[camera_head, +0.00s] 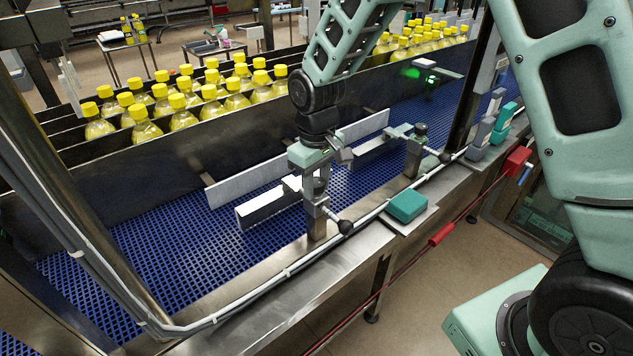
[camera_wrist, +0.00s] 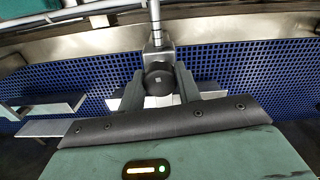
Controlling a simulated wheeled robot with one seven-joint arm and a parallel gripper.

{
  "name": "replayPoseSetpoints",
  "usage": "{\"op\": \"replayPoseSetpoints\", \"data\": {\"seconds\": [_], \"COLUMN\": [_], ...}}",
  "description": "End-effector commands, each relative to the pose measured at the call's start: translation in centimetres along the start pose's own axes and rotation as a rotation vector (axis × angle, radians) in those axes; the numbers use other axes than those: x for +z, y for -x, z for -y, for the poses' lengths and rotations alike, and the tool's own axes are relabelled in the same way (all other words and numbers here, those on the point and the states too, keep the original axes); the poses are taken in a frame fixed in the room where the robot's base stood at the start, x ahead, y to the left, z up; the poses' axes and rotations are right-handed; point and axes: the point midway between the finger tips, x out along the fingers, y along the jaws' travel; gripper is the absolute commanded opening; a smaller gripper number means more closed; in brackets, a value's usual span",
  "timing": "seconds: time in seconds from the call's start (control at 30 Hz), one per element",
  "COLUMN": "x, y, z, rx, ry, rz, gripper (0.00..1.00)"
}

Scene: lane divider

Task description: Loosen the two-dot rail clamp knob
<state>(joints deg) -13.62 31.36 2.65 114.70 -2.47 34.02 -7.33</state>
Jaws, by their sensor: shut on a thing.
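My gripper (camera_head: 322,168) reaches down onto the nearer rail clamp (camera_head: 317,218) at the belt's front edge. In the wrist view my gripper (camera_wrist: 159,74) has one finger on each side of a round black knob (camera_wrist: 158,84), shut on it. The knob bears a small pale mark; I cannot count dots on it. This clamp carries a pale guide rail (camera_head: 268,207) over the belt and has a black ball-ended handle (camera_head: 345,227) in front. A second clamp (camera_head: 416,150) with a dark top knob stands farther right along the edge.
The blue mesh belt (camera_head: 130,250) runs under the rails. Several yellow-capped bottles (camera_head: 180,112) stand in lanes behind a dark wall. A teal box (camera_head: 407,206) sits on the front ledge, right of the nearer clamp. A red cable with a red handle (camera_head: 441,235) runs along the front.

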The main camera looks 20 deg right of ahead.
Motion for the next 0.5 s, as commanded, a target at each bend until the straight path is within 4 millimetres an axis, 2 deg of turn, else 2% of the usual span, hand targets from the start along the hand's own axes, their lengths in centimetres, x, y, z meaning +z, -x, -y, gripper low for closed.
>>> {"op": "replayPoseSetpoints", "data": {"seconds": [0.5], "x": [-0.04], "y": [0.1], "z": [-0.02], "rx": [-0.001], "ry": [0.466], "rz": [-0.001], "gripper": [0.11]}}
